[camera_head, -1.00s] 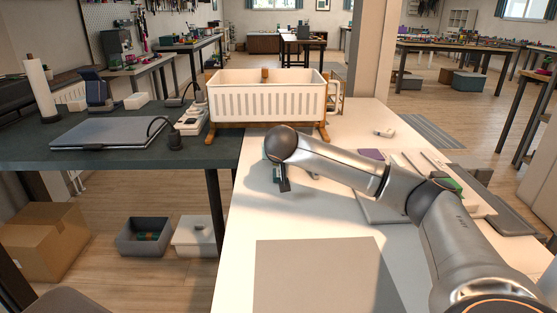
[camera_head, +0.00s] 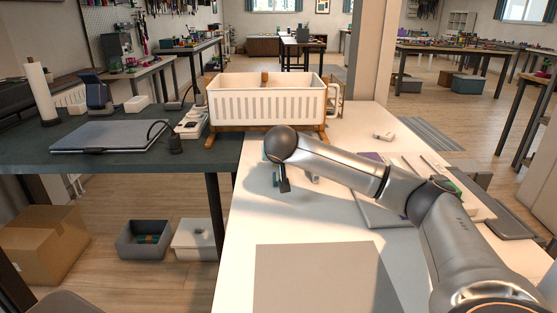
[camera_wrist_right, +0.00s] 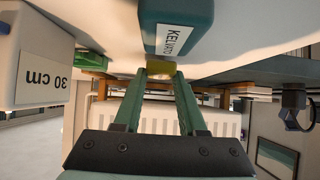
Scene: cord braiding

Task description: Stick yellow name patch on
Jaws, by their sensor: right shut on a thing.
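In the wrist view a small yellow piece (camera_wrist_right: 158,66), which looks like the name patch, sits between the green fingertips of my right gripper (camera_wrist_right: 160,75). The gripper is shut on it. A teal block (camera_wrist_right: 146,30) with a white label reading "KELVATO" (camera_wrist_right: 177,40) is right beside the yellow piece; I cannot tell whether they touch. In the head view my right gripper (camera_head: 285,185) points down over the pale table (camera_head: 252,218), and the patch is too small to make out there. My left gripper is not in view.
A white slatted crib-like bin (camera_head: 265,105) stands at the table's back. A white block labelled "30 cm" (camera_wrist_right: 40,75) shows in the wrist view. A grey mat (camera_head: 315,275) lies in front with clear room. A closed laptop (camera_head: 108,136) lies on the dark table.

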